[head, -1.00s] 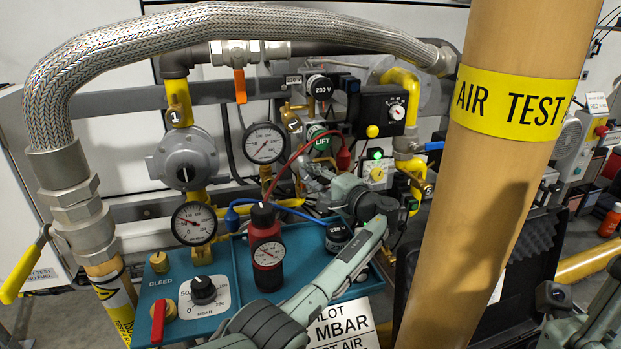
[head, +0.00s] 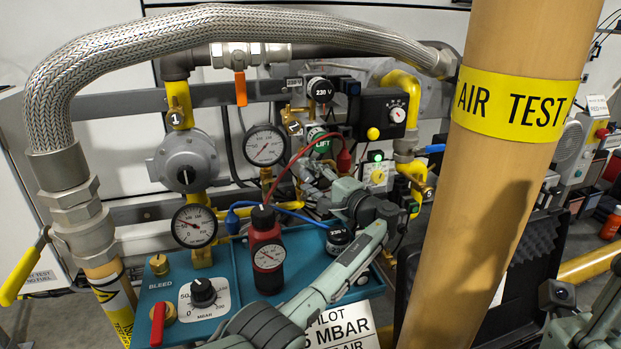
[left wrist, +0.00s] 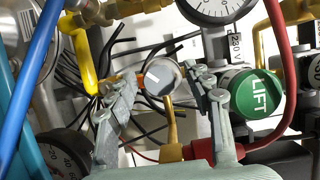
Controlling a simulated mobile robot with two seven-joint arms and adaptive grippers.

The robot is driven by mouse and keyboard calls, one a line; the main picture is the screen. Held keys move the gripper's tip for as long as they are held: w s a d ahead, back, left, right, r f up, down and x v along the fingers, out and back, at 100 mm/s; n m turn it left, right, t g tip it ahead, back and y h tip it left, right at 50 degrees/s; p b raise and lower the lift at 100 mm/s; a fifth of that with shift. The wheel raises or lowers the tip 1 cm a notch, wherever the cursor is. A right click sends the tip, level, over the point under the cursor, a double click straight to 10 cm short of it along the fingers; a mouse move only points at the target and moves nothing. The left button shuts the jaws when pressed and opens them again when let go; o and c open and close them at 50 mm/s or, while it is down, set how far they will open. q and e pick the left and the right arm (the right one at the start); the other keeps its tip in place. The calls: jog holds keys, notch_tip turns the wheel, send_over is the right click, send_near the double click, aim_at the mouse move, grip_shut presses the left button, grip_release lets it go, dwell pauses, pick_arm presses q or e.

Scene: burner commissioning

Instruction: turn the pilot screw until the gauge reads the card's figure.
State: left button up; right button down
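A silver round screw head with a white line, seemingly the pilot screw (left wrist: 161,77), shows in the left wrist view. My left gripper (left wrist: 160,84) is open, with one finger on each side of the screw head and a small gap at each side. In the head view my left gripper (head: 318,183) reaches into the pipework below the green LIFT cap (head: 322,146), and the screw is hidden there. A white-faced gauge (head: 265,145) hangs left of the gripper; its exact reading is too small to tell. The card (head: 345,328) reads PILOT and MBAR; my arm hides part of its figure.
A teal tray (head: 240,325) holds a red gauge device (head: 267,250), a black dial and a red lever. A thick tan AIR TEST pipe (head: 490,190) stands right of my left arm. Red and blue hoses (head: 280,206) run close to the gripper.

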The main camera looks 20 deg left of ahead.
pick_arm(q)
jog(key=shift+s+d, duration=0.15)
jog(key=shift+d, duration=0.2)
jog(key=v, duration=0.6)
jog(key=shift+s+d, duration=0.3)
